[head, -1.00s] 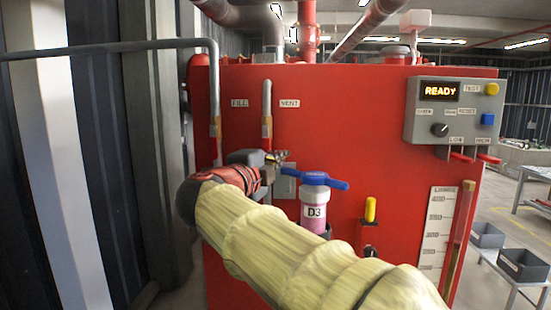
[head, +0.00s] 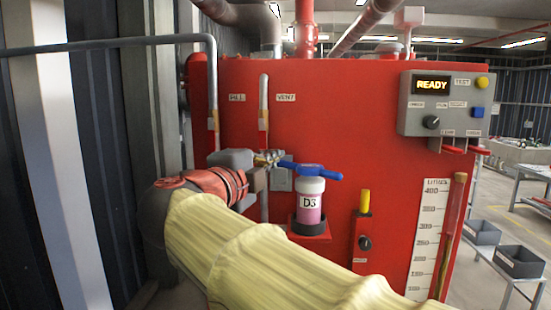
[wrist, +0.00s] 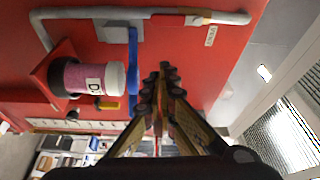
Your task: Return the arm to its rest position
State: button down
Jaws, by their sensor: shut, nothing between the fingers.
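My gripper (head: 275,158) is in front of the red tank, at the end of my yellow-sleeved arm. In the wrist view, its fingers (wrist: 164,75) are closed together with nothing between them. The blue handle (head: 312,171) is close to the fingertips in the head view. In the wrist view the handle (wrist: 132,62) lies beside the fingers, with a visible gap. The bottle marked D3 (head: 309,203), with a white cap and pink contents, stands in a dark ring on a red bracket below the handle. The gripper holds neither.
The red tank (head: 350,120) fills the middle. A grey READY panel (head: 447,103), a yellow-topped lever (head: 365,201) and a litre scale (head: 428,240) are on its face. A grey pipe (head: 110,45) crosses the upper left. Dark bins (head: 520,262) stand at the right.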

jog(key=a+f+n+y, duration=0.3)
jog(key=a+n+y, duration=0.85)
jog(key=a, duration=0.55)
jog(key=s+f+n+g+y+b, duration=0.25)
jog(key=s+f+n, duration=0.25)
jog(key=f, duration=0.4)
jog(key=s+f+n+g+y+b, duration=0.1)
jog(key=s+f+n+g+y, duration=0.3)
jog(key=f, duration=0.5)
jog(key=s+d+f+n+g+h+b, duration=0.25)
jog(key=s+d+f, duration=0.25)
jog(key=d+f, duration=0.45)
jog(key=s+d+f+n+g+h+b, duration=0.25)
jog(key=s+d+f, duration=0.35)
jog(key=f, duration=0.6)
jog(key=s+d+f+m+h+b, duration=0.1)
jog(key=s+d+f+h+b, duration=0.1)
jog(key=d+f, duration=0.3)
jog(key=s+d+f+m+h+b, duration=0.2)
jog(key=s+d+f+b, duration=0.2)
jog(key=d, duration=0.7)
jog(key=s+d+f+m+h+b, duration=0.1)
jog(key=s+d+f+h+b, duration=0.1)
jog(key=d+f+b, duration=0.3)
jog(key=s+d+f, duration=0.1)
jog(key=d+f, duration=0.2)
jog(key=shift+d, duration=0.35)
